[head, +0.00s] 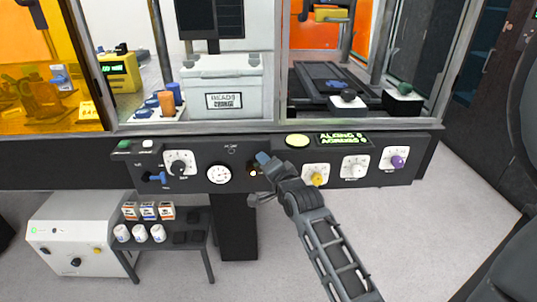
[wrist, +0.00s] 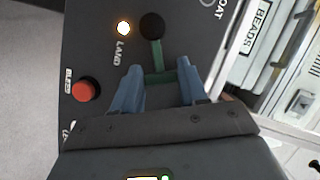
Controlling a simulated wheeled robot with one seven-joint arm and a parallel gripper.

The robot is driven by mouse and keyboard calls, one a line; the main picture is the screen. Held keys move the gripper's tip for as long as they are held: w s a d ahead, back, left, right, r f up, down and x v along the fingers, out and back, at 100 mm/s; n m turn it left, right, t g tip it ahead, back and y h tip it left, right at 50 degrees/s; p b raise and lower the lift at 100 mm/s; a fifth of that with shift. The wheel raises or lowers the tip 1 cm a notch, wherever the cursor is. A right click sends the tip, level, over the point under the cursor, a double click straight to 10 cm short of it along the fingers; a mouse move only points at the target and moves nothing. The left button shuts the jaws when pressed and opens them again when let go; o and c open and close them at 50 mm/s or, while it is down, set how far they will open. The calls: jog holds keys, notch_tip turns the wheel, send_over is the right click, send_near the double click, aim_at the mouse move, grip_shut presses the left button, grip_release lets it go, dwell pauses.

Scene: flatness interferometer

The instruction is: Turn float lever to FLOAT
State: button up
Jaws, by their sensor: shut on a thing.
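The float lever (wrist: 157,58) is a green bar with a crosspiece, running from a round black hub (wrist: 152,26) in the wrist view. My gripper (wrist: 160,68) has its blue fingers on both sides of the crosspiece and is shut on it. The word FLOAT (wrist: 216,8) is partly cut off at the top, right of the hub. The word LAND (wrist: 117,54) is left of the lever, with a lit lamp (wrist: 124,28) close by. In the head view my gripper (head: 263,159) is at the middle of the control panel (head: 285,178) and hides the lever.
A red button (wrist: 86,91) is left of my fingers in the wrist view. In the head view a gauge (head: 219,174) and a blue-handled lever (head: 155,178) are to the left; yellow (head: 318,179) and purple (head: 398,162) knobs are to the right. A BEADS box (head: 223,84) stands behind glass.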

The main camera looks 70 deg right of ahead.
aim_at(249, 153)
jog(key=w+r+n+g+p, duration=0.1)
jog(key=n, duration=0.1)
jog(key=w+n+g+p, duration=0.1)
jog(key=n, duration=0.1)
jog(key=w+a+r+n+g+p, duration=0.1)
jog(key=n, duration=0.1)
jog(key=shift+a+r+g, duration=0.1)
jog(key=shift+r+g, duration=0.25)
jog(key=shift+g, duration=0.05)
jog(key=shift+w+a+r+n+g+h, duration=0.1)
jog(key=shift+w+a+n+g+h, duration=0.1)
jog(key=shift+w+n+g, duration=0.4)
jog(key=shift+w+a+n+g+h, duration=0.15)
jog(key=shift+n+g, duration=0.25)
jog(key=shift+n, duration=0.4)
jog(key=shift+w, duration=0.1)
jog(key=o, duration=1.1)
jog(key=shift+c, duration=0.2)
jog(key=shift+a+r, duration=0.1)
jog(key=shift+a, duration=0.05)
